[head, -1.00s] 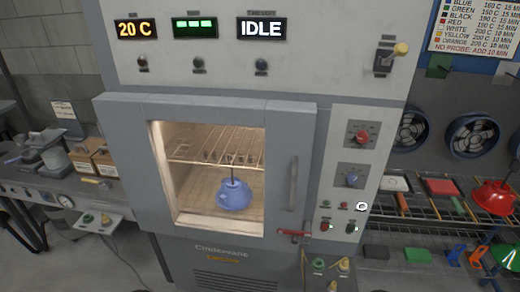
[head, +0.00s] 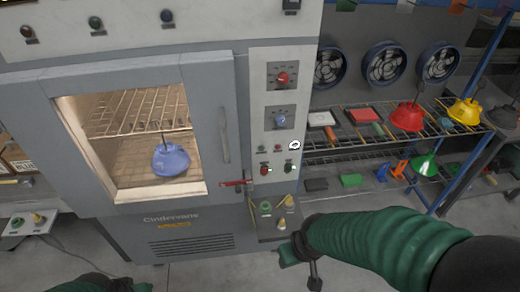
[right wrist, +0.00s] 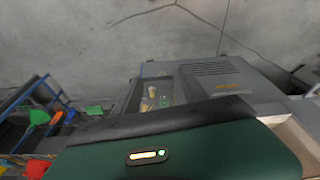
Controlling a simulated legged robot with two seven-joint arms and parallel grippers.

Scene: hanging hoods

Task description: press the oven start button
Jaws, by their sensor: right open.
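The grey oven (head: 60,130) has its control panel (head: 258,100) to the right of the door. Low on the panel are a small green button (head: 262,148), a red one (head: 277,148), a round white mark (head: 295,145), a red-capped control (head: 265,170) and a green-topped one (head: 289,169). Their labels are too small to read, so I cannot tell which is start. My right gripper (head: 297,258) is open, below the panel beside the lower ledge, apart from the buttons. My left gripper (head: 112,285) is only partly in view at the bottom edge; its jaws are unclear.
A red latch (head: 236,183) sits at the door's lower right. A ledge (head: 265,236) with yellow knobs juts out below the panel. A rack (head: 360,155) with red, yellow and green hoods stands right.

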